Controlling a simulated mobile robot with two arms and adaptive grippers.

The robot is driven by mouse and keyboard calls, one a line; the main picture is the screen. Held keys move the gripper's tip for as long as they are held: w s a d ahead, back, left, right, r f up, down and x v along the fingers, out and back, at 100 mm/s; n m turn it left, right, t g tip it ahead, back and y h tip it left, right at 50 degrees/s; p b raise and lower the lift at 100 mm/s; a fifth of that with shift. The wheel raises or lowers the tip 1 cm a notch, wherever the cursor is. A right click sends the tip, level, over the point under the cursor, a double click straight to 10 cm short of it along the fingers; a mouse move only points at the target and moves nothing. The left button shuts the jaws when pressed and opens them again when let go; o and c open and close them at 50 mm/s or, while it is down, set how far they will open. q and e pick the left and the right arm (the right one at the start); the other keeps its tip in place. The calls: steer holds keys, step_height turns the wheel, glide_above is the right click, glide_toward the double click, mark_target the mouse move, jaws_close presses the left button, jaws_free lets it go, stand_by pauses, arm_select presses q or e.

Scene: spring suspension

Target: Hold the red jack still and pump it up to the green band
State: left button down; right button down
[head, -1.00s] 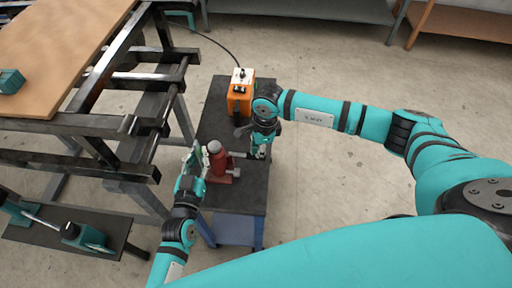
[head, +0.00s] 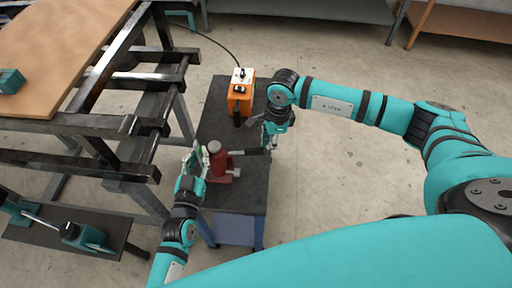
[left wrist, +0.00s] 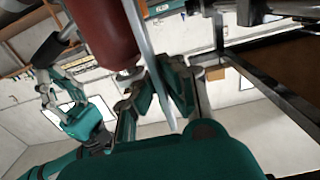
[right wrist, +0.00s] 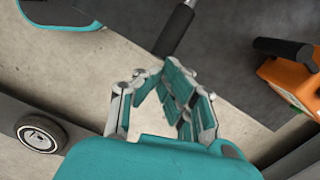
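The red jack (head: 217,160) stands upright on the dark top of a low cart; its red body also shows in the left wrist view (left wrist: 103,32). My left gripper (head: 197,160) is at its left side. In the left wrist view its finger pads (left wrist: 166,88) lie on both sides of a thin pale plate (left wrist: 146,45) beside the red body, and look shut on it. The pump handle (head: 248,151) points right from the jack, its dark grip bare. My right gripper (head: 270,143) is open and empty near the grip's end (right wrist: 174,32). I cannot make out the green band.
An orange box (head: 240,97) with a cable stands on the cart (head: 225,195) behind the jack. A dark metal frame with a wooden top (head: 60,50) is close on the left. Open floor (head: 340,170) lies right of the cart.

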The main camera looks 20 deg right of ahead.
mark_target(258, 149)
step_height(258, 149, up, 9)
steer(key=shift+d, duration=0.45)
stand_by(1.0)
steer(key=a, duration=0.1)
steer(key=a+f, duration=0.1)
steer(key=a, duration=0.1)
steer(key=shift+w+a+f, duration=0.25)
steer(key=shift+w+a, duration=0.05)
steer(key=shift+a, duration=0.05)
steer(key=shift+d, duration=0.1)
steer(key=shift+a+f, duration=0.2)
steer(key=shift+f, duration=1.55)
steer(key=shift+a+f, duration=0.15)
steer(key=shift+f, duration=1.6)
